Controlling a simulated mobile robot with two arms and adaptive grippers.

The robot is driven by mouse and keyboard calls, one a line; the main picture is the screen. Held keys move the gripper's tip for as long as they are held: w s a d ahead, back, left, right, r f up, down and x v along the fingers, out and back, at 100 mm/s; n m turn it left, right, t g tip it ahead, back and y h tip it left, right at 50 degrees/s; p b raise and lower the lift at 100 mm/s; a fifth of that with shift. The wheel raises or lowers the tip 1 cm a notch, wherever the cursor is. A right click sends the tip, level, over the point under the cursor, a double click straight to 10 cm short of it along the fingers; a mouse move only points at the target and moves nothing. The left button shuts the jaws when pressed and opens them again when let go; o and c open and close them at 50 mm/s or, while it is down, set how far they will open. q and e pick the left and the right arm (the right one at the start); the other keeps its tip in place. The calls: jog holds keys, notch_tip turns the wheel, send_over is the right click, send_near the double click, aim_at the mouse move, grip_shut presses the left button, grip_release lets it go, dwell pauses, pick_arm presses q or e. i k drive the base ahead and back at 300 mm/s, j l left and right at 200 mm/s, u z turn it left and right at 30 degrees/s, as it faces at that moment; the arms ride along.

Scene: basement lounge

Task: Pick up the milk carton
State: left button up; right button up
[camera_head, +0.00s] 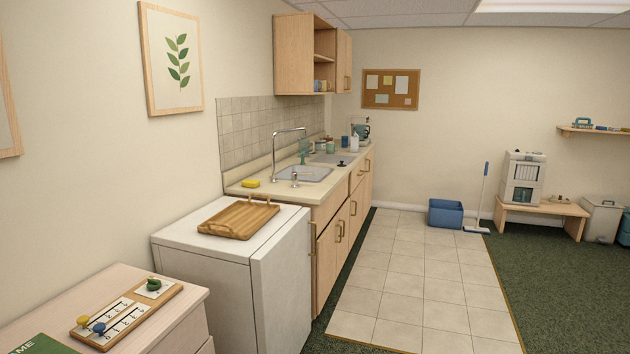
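I cannot make out a milk carton in the head view. A small white container (355,143) stands at the far end of the kitchen counter (262,189), too small to identify. A closed white fridge-like cabinet (283,285) stands at the near end of the counter; its inside is hidden. Neither of my grippers is in view.
A wooden tray (240,218) lies on the white cabinet. A low dresser (190,325) with a game board stands at near left. A blue bin (445,213) and broom stand at the back wall.

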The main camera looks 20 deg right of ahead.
aim_at(354, 140)
jog(key=i+l, duration=0.35)
jog(key=i+l+z, duration=0.1)
jog(key=i+l, duration=0.25)
jog(key=i, duration=0.25)
jog(key=i+l, duration=0.65)
jog(key=i, duration=0.3)
jog(key=i+l+z, duration=0.1)
jog(key=i+l, duration=0.25)
jog(key=i, duration=0.15)
jog(key=i+l, duration=0.3)
jog(key=i, duration=0.2)
jog(key=i+l+z, duration=0.55)
jog(key=i+z, duration=0.25)
jog(key=i+l+z, duration=0.1)
jog(key=i, duration=0.65)
jog(key=i+l, duration=0.2)
jog(key=i, duration=0.55)
jog(key=z, duration=0.05)
